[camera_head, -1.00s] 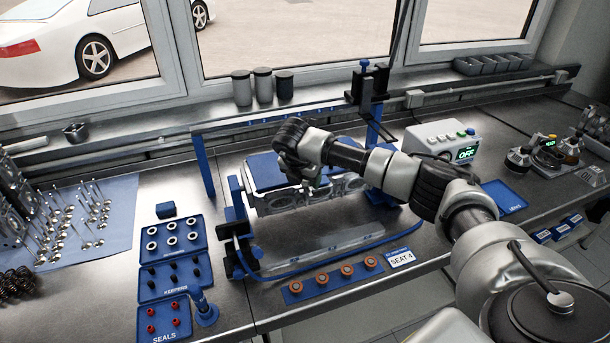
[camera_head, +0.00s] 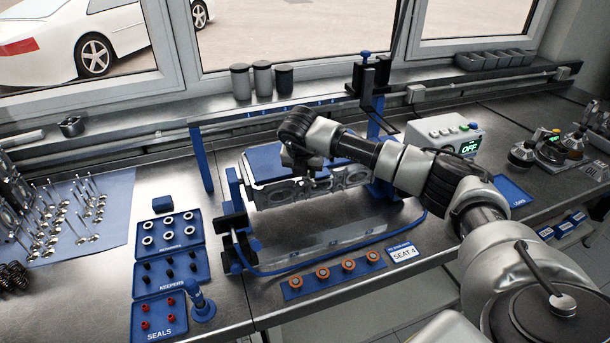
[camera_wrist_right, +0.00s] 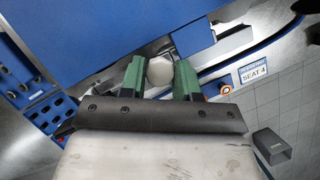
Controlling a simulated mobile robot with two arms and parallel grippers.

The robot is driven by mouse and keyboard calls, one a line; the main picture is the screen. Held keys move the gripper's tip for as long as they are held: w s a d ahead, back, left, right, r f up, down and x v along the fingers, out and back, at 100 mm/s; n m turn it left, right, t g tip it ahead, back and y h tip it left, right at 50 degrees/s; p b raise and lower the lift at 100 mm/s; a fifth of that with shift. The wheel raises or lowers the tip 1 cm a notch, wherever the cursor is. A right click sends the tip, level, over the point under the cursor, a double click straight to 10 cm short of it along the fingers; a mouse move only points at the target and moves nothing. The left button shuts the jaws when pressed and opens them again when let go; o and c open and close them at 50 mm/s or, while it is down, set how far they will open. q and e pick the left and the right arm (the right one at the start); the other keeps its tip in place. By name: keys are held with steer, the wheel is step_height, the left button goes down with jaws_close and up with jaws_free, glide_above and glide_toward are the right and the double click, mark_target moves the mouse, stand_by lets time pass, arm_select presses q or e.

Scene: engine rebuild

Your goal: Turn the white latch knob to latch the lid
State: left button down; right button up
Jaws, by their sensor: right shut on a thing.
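The white latch knob (camera_wrist_right: 160,71) is a small round knob at the edge of the blue lid (camera_wrist_right: 110,25). In the wrist view it sits between the two green fingers of my right gripper (camera_wrist_right: 158,74), which is shut on it. In the head view my right gripper (camera_head: 311,182) points down at the front of the engine block fixture, and the knob is hidden there. The blue lid (camera_head: 262,161) lies flat on top of the grey block (camera_head: 278,194). My left gripper is not in view.
A blue frame (camera_head: 203,162) surrounds the block. In front lie a strip of orange rings (camera_head: 296,282) and a "SEAT 4" card (camera_head: 403,253). Blue parts trays (camera_head: 171,265) stand at left, and a white control box (camera_head: 441,133) at right.

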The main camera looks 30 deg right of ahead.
steer(key=n+b, duration=0.2)
steer(key=n+t+y+b, duration=0.1)
steer(key=n+b, duration=0.1)
steer(key=shift+d+f+n+y+b, duration=0.1)
steer(key=shift+f+n+y+b, duration=0.1)
steer(key=shift+n+y+b, duration=0.1)
steer(key=n+y+b, duration=0.1)
steer(key=n+b, duration=0.1)
steer(key=n, duration=0.1)
steer(key=shift+d+r+n, duration=0.1)
steer(key=shift+r+n, duration=0.05)
steer(key=shift+n, duration=0.25)
steer(key=n+y+b, duration=0.1)
steer(key=n, duration=0.2)
steer(key=shift+r+y, duration=0.1)
steer(key=shift+y, duration=0.3)
steer(key=shift+d+n+y+b, duration=0.1)
steer(key=shift+n+y+b, duration=0.4)
steer(key=shift+n, duration=1.4)
steer(key=o, duration=0.9)
